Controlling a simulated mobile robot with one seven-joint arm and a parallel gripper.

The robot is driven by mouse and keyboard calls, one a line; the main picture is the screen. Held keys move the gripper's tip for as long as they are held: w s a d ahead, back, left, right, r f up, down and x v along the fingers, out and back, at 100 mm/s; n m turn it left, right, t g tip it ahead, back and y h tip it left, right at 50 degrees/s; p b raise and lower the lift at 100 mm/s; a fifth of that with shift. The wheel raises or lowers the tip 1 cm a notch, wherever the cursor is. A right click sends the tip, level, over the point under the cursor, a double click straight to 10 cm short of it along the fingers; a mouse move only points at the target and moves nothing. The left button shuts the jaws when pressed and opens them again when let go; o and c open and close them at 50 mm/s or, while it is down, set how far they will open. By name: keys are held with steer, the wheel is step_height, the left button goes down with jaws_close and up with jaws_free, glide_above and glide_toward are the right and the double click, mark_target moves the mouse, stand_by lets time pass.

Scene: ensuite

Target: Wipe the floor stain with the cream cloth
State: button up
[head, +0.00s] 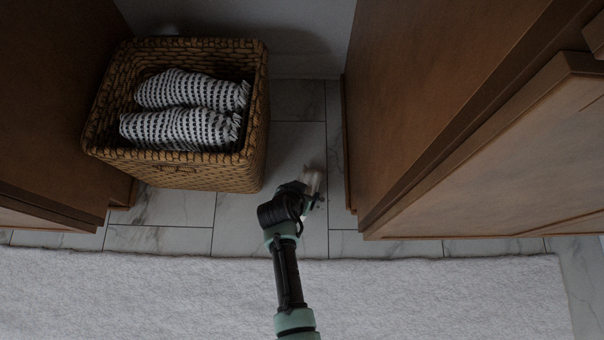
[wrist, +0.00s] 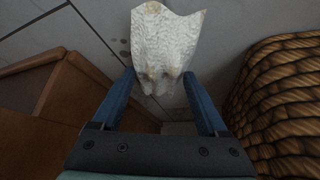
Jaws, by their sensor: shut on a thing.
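The cream cloth (wrist: 165,40) is gripped between the two blue fingers of my gripper (wrist: 160,85) in the wrist view. It is bunched at the fingers and spreads out flat beyond them, against the tiled floor. In the head view the cloth (head: 312,180) is a small pale patch at the tip of my gripper (head: 308,194), between the basket and the right cabinet. A few small dark spots (wrist: 124,42) show on the tile beside the cloth in the wrist view. I cannot tell whether the cloth touches the floor, and whatever lies under it is hidden.
A wicker basket (head: 215,178) with striped towels (head: 185,128) stands close on the left. Brown cabinets flank the gap, one on the right (head: 430,110) and one on the left (head: 50,110). A white rug (head: 140,290) covers the near floor. Bare tile (head: 298,140) lies toward the wall.

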steer(key=shift+f+b, duration=0.6)
steer(key=shift+f, duration=0.25)
steer(key=shift+d, duration=0.1)
steer(key=shift+d+r+p, duration=0.1)
steer(key=shift+d+p, duration=0.3)
steer(key=shift+d, duration=3.25)
steer(key=shift+d+p, duration=0.1)
steer(key=shift+p, duration=0.25)
steer(key=shift+s, duration=0.1)
steer(key=shift+a+f, duration=0.15)
steer(key=shift+a, duration=0.9)
steer(key=shift+a+f, duration=0.15)
steer(key=shift+a, duration=2.75)
